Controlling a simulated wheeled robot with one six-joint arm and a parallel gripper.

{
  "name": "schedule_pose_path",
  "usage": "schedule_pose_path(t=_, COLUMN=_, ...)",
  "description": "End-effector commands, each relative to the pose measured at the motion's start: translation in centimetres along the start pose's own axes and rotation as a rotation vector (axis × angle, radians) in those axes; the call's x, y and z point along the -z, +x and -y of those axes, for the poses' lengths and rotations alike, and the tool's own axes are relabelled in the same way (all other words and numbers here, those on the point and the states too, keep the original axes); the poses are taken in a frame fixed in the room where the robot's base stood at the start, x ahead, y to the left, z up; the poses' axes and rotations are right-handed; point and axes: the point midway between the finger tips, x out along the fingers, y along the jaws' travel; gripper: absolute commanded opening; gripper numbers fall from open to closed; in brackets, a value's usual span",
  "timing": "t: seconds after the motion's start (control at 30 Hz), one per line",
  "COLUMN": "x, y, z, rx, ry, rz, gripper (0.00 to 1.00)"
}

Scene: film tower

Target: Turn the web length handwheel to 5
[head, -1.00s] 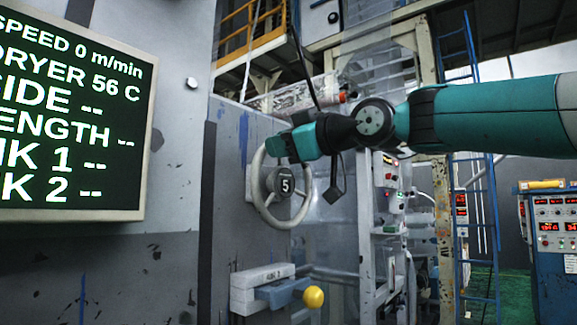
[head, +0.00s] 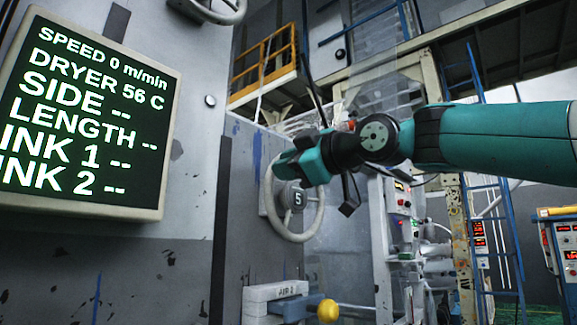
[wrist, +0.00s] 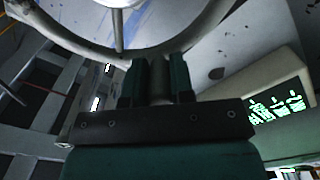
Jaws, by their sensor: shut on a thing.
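The pale handwheel (head: 290,236) is mounted on the grey machine wall. Its dark hub dial (head: 298,199) reads 5. My gripper (head: 284,164) is shut on the wheel's rim at the upper left, hiding that part of it. In the wrist view the two dark fingers (wrist: 160,80) meet the rim (wrist: 95,55) from below, and a spoke runs up from there. No label naming this wheel is readable. The screen (head: 85,115) on the left shows LENGTH with dashes.
A second handwheel (head: 222,10) is partly cut off at the top. A box with a yellow knob (head: 327,310) projects below the wheel. A blue ladder (head: 490,230) and a control cabinet (head: 562,250) stand at the right. My arm crosses from the right.

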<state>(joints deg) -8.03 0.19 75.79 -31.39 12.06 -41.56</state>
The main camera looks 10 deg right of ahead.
Motion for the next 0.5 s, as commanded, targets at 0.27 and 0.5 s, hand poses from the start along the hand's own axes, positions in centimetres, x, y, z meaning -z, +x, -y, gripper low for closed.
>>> schedule_pose_path(t=0.27, x=-0.04, y=-0.01, z=-0.03, rx=0.0, ry=0.001, rz=0.001, gripper=0.47)
schedule_pose_path(t=0.5, x=-0.02, y=-0.01, z=-0.03, rx=0.0, ry=0.001, rz=0.001, gripper=0.47)
